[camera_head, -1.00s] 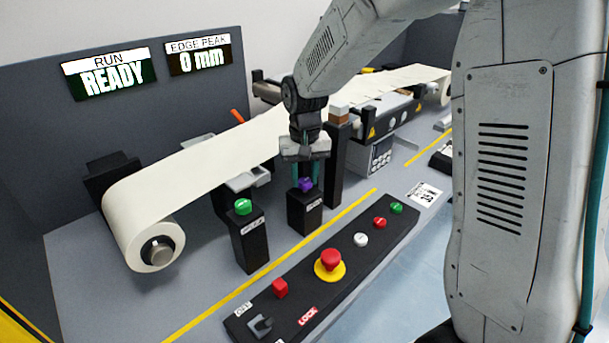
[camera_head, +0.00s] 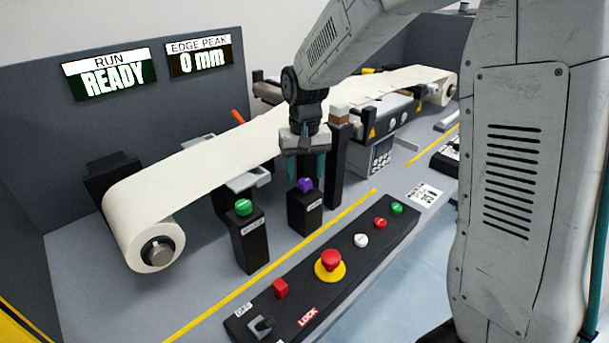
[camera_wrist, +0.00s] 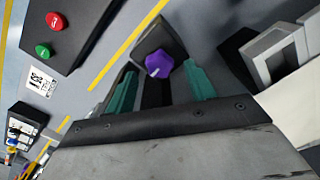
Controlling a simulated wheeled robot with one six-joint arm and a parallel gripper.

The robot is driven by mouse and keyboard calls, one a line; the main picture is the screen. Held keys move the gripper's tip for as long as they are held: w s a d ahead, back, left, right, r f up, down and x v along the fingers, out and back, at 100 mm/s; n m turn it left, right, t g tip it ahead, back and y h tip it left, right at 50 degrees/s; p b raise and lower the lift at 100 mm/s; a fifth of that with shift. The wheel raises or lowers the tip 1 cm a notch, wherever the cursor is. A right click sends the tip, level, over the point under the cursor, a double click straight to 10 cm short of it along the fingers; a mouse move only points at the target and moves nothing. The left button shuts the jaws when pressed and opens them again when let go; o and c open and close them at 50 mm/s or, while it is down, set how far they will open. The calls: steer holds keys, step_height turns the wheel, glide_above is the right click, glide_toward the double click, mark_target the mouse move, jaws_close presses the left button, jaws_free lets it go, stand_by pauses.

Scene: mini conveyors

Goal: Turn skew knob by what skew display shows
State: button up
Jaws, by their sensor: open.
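A purple knob (camera_head: 305,184) with a pale pointer mark sits on top of a black post (camera_head: 305,212). In the wrist view the knob (camera_wrist: 158,64) shows ahead of and between my two green fingers. My gripper (camera_head: 305,172) is open and empty, pointing down just above the knob. The knob looks free of the fingers. Two displays hang on the back wall: one reads RUN READY (camera_head: 108,74), the other reads EDGE PEAK 0 mm (camera_head: 199,57). I cannot make out a display labelled skew.
A green knob (camera_head: 243,207) on another black post stands to the left. A control panel (camera_head: 300,290) with an emergency stop (camera_head: 330,263) and several buttons lies in front. The white web (camera_head: 215,150) runs behind, from a roll (camera_head: 145,235). A dark post stands close right of the knob.

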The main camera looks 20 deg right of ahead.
mark_target(305, 181)
step_height(305, 181, up, 6)
stand_by(0.6)
steer(key=s+d+r, duration=0.1)
steer(key=s+r, duration=0.1)
steer(key=s, duration=1.3)
steer(key=s+d+r+n+t, duration=0.1)
steer(key=s+d+r, duration=0.1)
steer(key=s, duration=1.3)
steer(key=shift+s+d+r+n, duration=0.2)
steer(key=shift+r+n, duration=0.1)
steer(key=shift+r, duration=0.1)
